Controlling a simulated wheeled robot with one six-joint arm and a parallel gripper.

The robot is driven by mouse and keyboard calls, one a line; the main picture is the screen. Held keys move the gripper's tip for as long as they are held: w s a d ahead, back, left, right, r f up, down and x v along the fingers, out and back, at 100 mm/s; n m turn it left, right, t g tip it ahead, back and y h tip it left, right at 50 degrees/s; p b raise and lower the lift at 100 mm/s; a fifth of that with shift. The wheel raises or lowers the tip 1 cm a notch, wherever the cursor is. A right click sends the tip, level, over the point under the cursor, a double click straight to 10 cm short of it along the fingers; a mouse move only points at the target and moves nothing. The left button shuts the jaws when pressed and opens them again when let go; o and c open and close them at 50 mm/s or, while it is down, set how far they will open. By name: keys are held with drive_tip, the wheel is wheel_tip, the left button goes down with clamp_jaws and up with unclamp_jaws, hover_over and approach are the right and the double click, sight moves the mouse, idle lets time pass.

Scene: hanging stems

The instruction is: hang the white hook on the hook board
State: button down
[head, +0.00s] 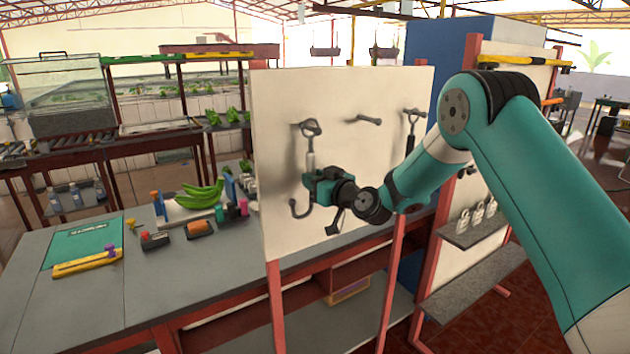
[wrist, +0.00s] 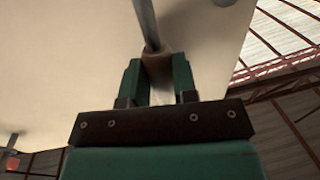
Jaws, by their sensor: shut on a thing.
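A hook with a pale grey shaft (head: 311,160) stands upright in front of the white hook board (head: 345,170). Its ring is at the left peg (head: 297,125); I cannot tell whether the ring is around the peg or just in front of it. Its dark curved end shows below my gripper (head: 313,183). My gripper is shut on the hook's lower shaft. In the wrist view, the two green fingers (wrist: 157,75) close on a brownish part, and a grey rod (wrist: 146,22) runs up from it. The ring is out of the wrist view.
The middle peg (head: 368,120) is bare. Another hanging piece (head: 411,128) is on the right peg, partly behind my arm. A workbench (head: 190,275) with green bananas (head: 200,195) and small items stands to the left. Padlocks (head: 477,216) sit on a shelf at right.

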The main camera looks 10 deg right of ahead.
drive_tip(key=shift+w+f+b, duration=0.1)
drive_tip(key=shift+f+b, duration=0.25)
drive_tip(key=shift+b, duration=0.4)
idle(0.6)
drive_tip(key=c, duration=0.8)
unclamp_jaws()
drive_tip(key=shift+f, duration=0.1)
drive_tip(key=b+v, duration=1)
drive_tip(key=v, duration=0.6)
drive_tip(key=s+a+f+n+g+y, duration=0.2)
drive_tip(key=s+a+n+g, duration=0.2)
drive_tip(key=s+a+g, duration=0.75)
drive_tip(key=s+f+g+h, duration=0.1)
drive_tip(key=s+h, duration=0.1)
drive_tip(key=s, duration=0.5)
drive_tip(key=s+d+f+m+g+h, duration=0.1)
drive_tip(key=s+g+h, duration=0.1)
drive_tip(key=s, duration=0.5)
drive_tip(key=s+d+f+m+g+h, duration=0.1)
drive_tip(key=s+f+h, duration=0.1)
drive_tip(key=s, duration=0.5)
drive_tip(key=shift+g, duration=0.25)
